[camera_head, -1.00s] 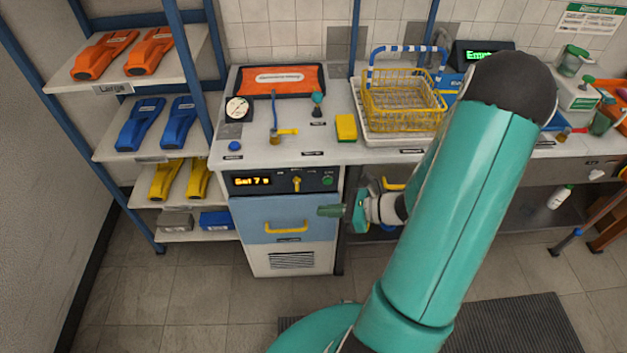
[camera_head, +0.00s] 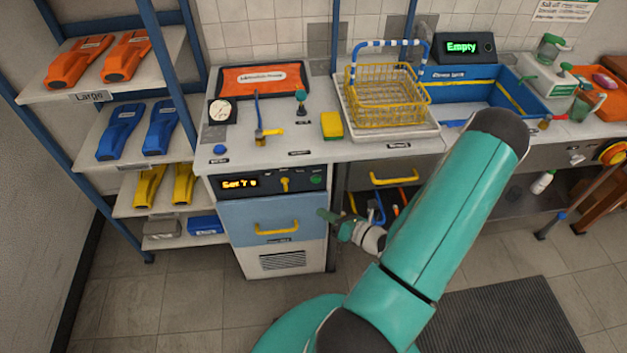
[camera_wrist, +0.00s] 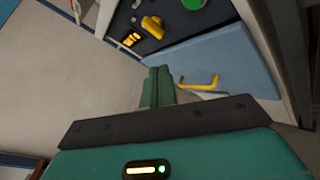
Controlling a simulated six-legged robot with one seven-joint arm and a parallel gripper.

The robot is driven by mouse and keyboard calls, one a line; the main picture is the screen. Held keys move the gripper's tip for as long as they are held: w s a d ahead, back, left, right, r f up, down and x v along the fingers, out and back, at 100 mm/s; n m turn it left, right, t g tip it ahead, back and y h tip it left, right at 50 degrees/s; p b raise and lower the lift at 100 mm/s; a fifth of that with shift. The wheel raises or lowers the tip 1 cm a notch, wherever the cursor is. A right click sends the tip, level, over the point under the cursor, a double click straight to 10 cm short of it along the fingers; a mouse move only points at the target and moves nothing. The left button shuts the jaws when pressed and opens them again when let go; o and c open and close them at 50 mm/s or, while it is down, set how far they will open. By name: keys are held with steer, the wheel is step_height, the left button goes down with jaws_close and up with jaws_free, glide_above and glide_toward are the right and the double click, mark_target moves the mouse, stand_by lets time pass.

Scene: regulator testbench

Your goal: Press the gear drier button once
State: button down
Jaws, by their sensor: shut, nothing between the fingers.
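The gear drier (camera_head: 272,222) is a cabinet under the left counter, with a blue door and a yellow handle (camera_head: 277,227). Its dark panel (camera_head: 264,184) has an orange lit display, a yellow knob (camera_head: 285,183) and a round green button (camera_head: 316,180) at the right end. In the wrist view the green button (camera_wrist: 194,4) is cut by the top edge and the yellow knob (camera_wrist: 151,27) is beside it. My gripper (camera_head: 326,214) is shut and empty, in front of the cabinet's right side, below the green button and apart from it. It also shows in the wrist view (camera_wrist: 157,80).
The counter above holds a gauge (camera_head: 222,111), an orange tray (camera_head: 264,80), a yellow sponge (camera_head: 332,125) and a yellow basket (camera_head: 386,98). A shelf with coloured gear (camera_head: 122,129) stands at left. An open bay with a yellow handle (camera_head: 394,177) is right of the drier.

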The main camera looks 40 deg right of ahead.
mark_target(312, 182)
steer(key=shift+w+d, duration=0.1)
steer(key=w+d, duration=0.4)
steer(key=w, duration=0.3)
steer(key=shift+d, duration=0.4)
stand_by(1.7)
steer(key=shift+w+d, duration=0.2)
steer(key=shift+w, duration=0.2)
steer(key=shift+w+d, duration=0.3)
steer(key=shift+w, duration=0.05)
stand_by(0.8)
steer(key=shift+s+a, duration=0.5)
steer(key=shift+s, duration=0.2)
steer(key=shift+s+a, duration=0.75)
steer(key=shift+s, duration=0.3)
steer(key=shift+s+a, duration=0.7)
steer(key=shift+s, duration=0.35)
